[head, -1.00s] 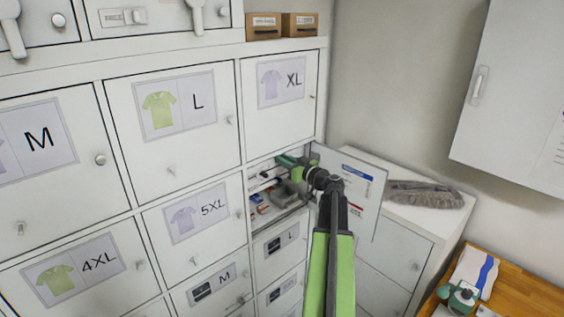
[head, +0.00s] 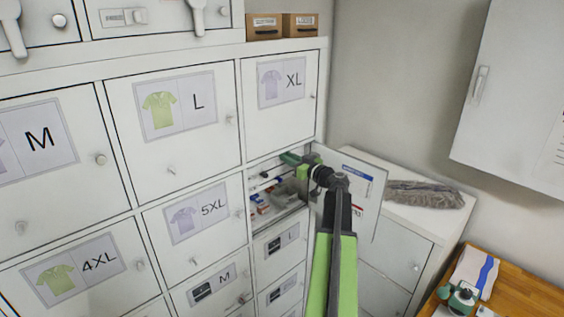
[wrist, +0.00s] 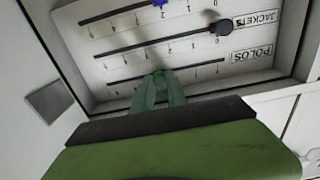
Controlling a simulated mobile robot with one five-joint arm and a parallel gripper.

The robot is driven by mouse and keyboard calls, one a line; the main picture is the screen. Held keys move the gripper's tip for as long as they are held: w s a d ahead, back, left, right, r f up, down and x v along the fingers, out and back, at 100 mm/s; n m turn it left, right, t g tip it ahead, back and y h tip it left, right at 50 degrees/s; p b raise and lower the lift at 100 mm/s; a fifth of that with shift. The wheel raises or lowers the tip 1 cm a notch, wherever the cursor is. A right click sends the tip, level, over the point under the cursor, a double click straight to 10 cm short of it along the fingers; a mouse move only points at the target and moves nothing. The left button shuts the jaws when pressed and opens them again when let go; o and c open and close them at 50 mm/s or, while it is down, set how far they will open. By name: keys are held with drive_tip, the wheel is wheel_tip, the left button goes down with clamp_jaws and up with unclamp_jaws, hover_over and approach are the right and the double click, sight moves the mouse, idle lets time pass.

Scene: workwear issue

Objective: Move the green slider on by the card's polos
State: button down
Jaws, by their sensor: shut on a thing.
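In the wrist view a pale panel holds slots with number scales, seen upside down. The slot beside the POLOS label (wrist: 251,55) carries the green slider (wrist: 158,75), near the middle of its length. My gripper (wrist: 159,86) is shut on this slider, and its fingertips hide most of it. In the head view my gripper (head: 298,164) reaches into the open compartment (head: 279,205) below the XL door.
A black knob (wrist: 221,28) sits at the right end of the JACKETS slot, and a blue knob (wrist: 158,2) is on the slot beyond. The open compartment door (head: 366,205) stands right of my arm. Small items lie inside the compartment.

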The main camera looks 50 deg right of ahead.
drive_tip(key=d, duration=0.5)
drive_tip(key=shift+s+d, duration=0.1)
drive_tip(key=shift+s, duration=0.1)
drive_tip(key=c, duration=1.3)
unclamp_jaws()
drive_tip(key=shift+s, duration=0.1)
drive_tip(key=s, duration=0.5)
drive_tip(key=s+a, duration=0.1)
drive_tip(key=s, duration=1.1)
drive_tip(key=shift+s+a, duration=0.1)
drive_tip(key=shift+a, duration=0.05)
